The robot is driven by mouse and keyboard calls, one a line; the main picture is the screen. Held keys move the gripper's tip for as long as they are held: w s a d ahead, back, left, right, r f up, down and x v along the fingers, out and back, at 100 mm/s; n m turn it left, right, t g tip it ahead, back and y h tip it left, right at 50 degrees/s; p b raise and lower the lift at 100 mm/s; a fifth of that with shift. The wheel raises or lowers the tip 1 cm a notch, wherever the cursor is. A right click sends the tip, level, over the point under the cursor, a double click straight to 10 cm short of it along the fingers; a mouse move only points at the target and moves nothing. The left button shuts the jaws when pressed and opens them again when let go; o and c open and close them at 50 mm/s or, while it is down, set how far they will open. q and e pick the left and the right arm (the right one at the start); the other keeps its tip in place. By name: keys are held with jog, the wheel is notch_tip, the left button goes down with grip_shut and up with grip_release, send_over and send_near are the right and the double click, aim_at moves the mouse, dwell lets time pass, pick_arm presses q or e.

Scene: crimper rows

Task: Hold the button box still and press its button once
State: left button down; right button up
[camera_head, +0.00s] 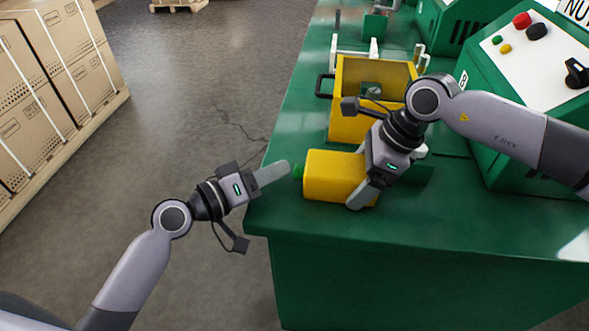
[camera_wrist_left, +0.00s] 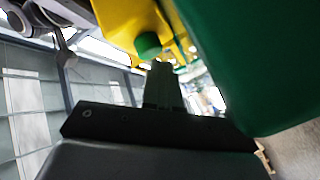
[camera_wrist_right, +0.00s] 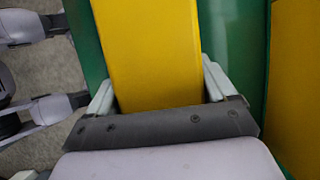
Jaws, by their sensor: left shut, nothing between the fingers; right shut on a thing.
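The yellow button box (camera_head: 332,175) lies on the green bench near its left front corner. Its green button (camera_head: 298,171) faces left. My right gripper (camera_head: 358,180) is shut on the box, with one finger on each side; the box (camera_wrist_right: 150,50) fills the space between the fingers in the right wrist view. My left gripper (camera_head: 284,168) is shut and empty, its fingertips just left of the button. In the left wrist view the button (camera_wrist_left: 148,45) is right by the fingertips (camera_wrist_left: 160,68); I cannot tell whether they touch.
A yellow open bin (camera_head: 345,122) with a black handle stands behind the box on the green bench (camera_head: 430,230). A green control panel (camera_head: 530,60) with knobs is at the right. Stacked cartons (camera_head: 50,75) stand on the floor at the left.

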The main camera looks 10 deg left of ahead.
pick_arm(q)
jog(key=shift+s+d, duration=0.15)
jog(key=shift+d, duration=0.7)
dwell(1.0)
jog(key=shift+a, duration=0.15)
jog(key=shift+a+f, duration=0.2)
jog(key=shift+s, duration=0.1)
jog(key=shift+a+f, duration=0.1)
jog(key=shift+a, duration=0.25)
jog(key=shift+a+r, duration=0.2)
jog(key=shift+a, duration=2.25)
